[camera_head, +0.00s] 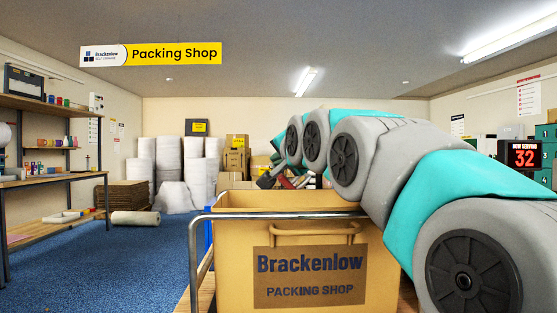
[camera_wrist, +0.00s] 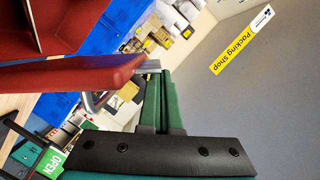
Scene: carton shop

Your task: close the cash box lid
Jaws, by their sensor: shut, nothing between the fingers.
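In the wrist view a red panel (camera_wrist: 75,76), which looks like the cash box lid, stretches from the left edge to beside my fingertips. Above it at the upper left is a red open-sided part (camera_wrist: 48,22), seemingly of the same box; much of it is cut off. My gripper (camera_wrist: 152,70) is shut and empty, its tips close to the panel's rounded end; I cannot tell whether they touch. In the head view my gripper (camera_head: 268,180) is small and dark beyond the yellow carton, and the cash box cannot be made out clearly.
Shelves (camera_head: 45,105) line the left wall. White rolls (camera_head: 170,165) and boxes stand at the back.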

